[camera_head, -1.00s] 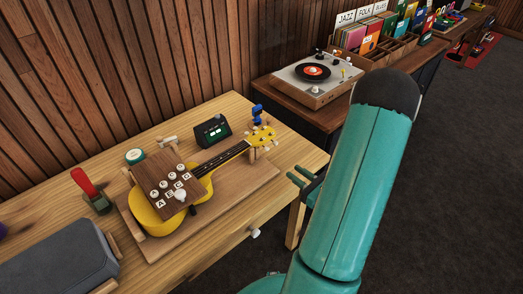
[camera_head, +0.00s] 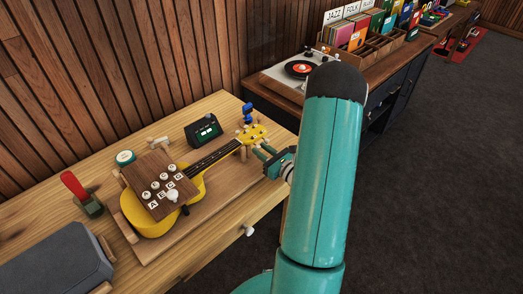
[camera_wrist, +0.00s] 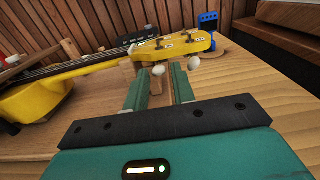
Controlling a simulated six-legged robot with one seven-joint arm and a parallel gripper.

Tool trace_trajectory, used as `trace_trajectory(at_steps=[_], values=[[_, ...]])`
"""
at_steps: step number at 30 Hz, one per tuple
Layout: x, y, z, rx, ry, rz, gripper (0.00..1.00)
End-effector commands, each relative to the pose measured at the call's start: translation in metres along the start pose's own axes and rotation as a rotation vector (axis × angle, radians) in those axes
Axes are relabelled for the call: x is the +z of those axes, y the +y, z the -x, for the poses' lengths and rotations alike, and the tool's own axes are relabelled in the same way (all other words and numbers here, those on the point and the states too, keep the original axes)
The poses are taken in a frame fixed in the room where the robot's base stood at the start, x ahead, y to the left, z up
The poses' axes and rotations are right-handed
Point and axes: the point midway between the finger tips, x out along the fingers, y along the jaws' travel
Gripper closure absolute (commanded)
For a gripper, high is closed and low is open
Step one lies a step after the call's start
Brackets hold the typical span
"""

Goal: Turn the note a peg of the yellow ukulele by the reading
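The yellow ukulele (camera_head: 190,191) lies on a wooden board with its headstock (camera_head: 256,134) toward the far right. The headstock also shows in the wrist view (camera_wrist: 185,45), with small note labels and round white pegs. One white peg (camera_wrist: 158,70) appears between or just beyond my fingertips; another peg (camera_wrist: 193,63) is just right of them. I cannot read which is A. My gripper (camera_head: 261,150) is beside the headstock; in the wrist view (camera_wrist: 160,80) its two fingers are apart and hold nothing. A dark tuner (camera_head: 203,130) has a lit screen, too small to read.
A blue item (camera_head: 248,112) stands behind the headstock. A red-handled tool (camera_head: 80,192), a round teal item (camera_head: 125,157) and a grey case (camera_head: 60,265) are on the table. A turntable (camera_head: 290,75) stands beyond.

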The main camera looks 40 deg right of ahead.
Motion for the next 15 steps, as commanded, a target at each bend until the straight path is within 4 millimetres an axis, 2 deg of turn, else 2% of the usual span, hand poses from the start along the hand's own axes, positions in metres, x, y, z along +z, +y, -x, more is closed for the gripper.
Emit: trace_trajectory(at_steps=[3, 10, 11, 14, 15], values=[[0.0003, 0.0002, -0.0067, 0.001, -0.001, 0.0, 0.75], [0.0003, 0.0002, -0.0073, 0.0, -0.001, 0.0, 0.75], [0.0002, 0.0002, -0.0072, 0.0, -0.001, 0.0, 0.77], [0.0002, 0.0002, -0.0071, 0.0, -0.001, 0.0, 0.96], [0.0002, 0.0002, -0.007, 0.0, -0.001, 0.0, 1.0]])
